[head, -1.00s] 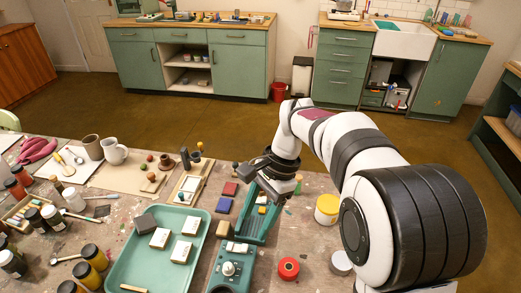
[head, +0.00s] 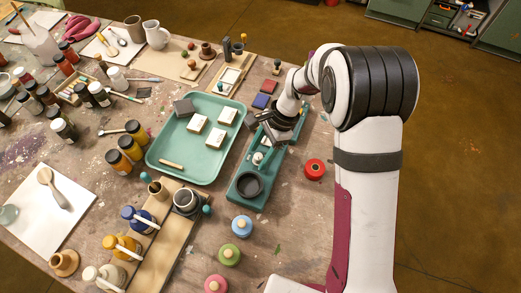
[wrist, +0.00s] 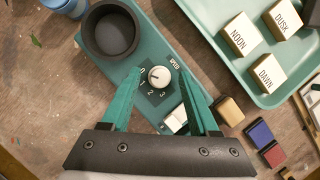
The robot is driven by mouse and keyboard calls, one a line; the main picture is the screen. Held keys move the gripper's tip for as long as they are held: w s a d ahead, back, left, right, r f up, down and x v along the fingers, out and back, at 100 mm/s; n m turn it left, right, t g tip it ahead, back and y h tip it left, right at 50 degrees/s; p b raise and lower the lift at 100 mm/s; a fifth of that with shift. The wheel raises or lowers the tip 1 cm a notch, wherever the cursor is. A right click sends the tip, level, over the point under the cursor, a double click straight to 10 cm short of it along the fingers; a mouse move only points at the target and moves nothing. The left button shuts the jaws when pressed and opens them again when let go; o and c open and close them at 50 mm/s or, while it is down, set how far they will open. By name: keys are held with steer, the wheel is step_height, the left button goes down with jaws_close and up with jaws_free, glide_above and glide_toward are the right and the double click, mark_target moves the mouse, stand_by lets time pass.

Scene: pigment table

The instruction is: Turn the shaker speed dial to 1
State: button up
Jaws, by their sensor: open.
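The shaker is a teal box (head: 243,203) on the table, with a round dark cup (head: 249,184) at its near end. Its white speed dial (wrist: 158,76) sits on a dark plate marked 0, 1, 2 and 3 in the wrist view; the dial's pointer is too small to read surely. In the head view the dial (head: 258,157) shows just below my gripper (head: 266,142). My gripper (wrist: 159,70) is open and empty, its teal fingers either side of the dial in the wrist view. I cannot tell whether they touch it.
A teal tray (head: 158,152) with white labelled blocks lies left of the shaker. A white rocker-like part (wrist: 173,121) is near the dial. A red round pot (head: 315,169) stands to the right. Red (head: 270,87) and blue blocks (head: 261,101) lie beyond.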

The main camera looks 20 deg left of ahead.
steer(key=shift+c, duration=0.2)
jaws_close()
